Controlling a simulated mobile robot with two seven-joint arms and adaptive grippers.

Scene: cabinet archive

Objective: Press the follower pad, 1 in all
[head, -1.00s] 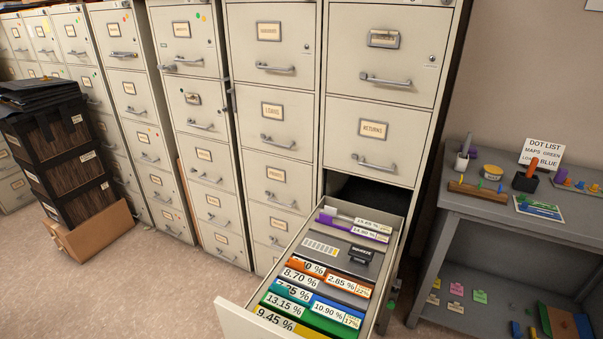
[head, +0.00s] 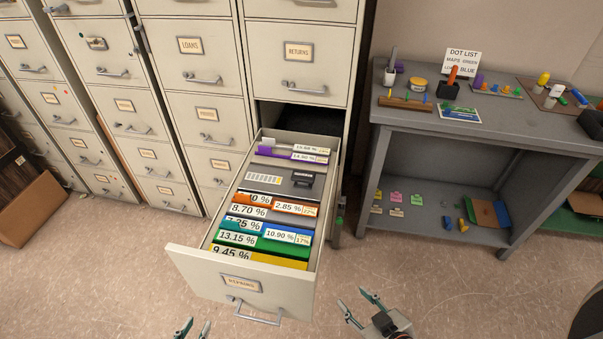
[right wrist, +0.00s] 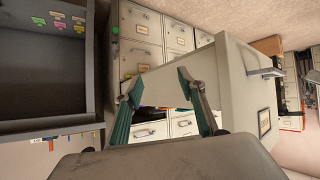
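The open drawer (head: 224,278) stands pulled out from the cabinet in the head view. Inside it, behind the coloured folders, lies a grey follower plate (head: 268,180) with a pale striped label. A small black pad (head: 303,179) sits on its right part; I take this as the follower pad, its lettering too small to read now. My left gripper (head: 195,325) is open and empty at the bottom edge, in front of the drawer. My right gripper (head: 356,297) is open and empty, right of the drawer front. Its spread fingers show in the right wrist view (right wrist: 158,84), apart from the pad.
Coloured folders (head: 267,231) with percentage labels fill the drawer's front; purple and white ones (head: 292,152) stand behind the plate. A grey shelf table (head: 440,128) with small items is on the right. Closed cabinets line the left. The floor (head: 430,270) between drawer and table is clear.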

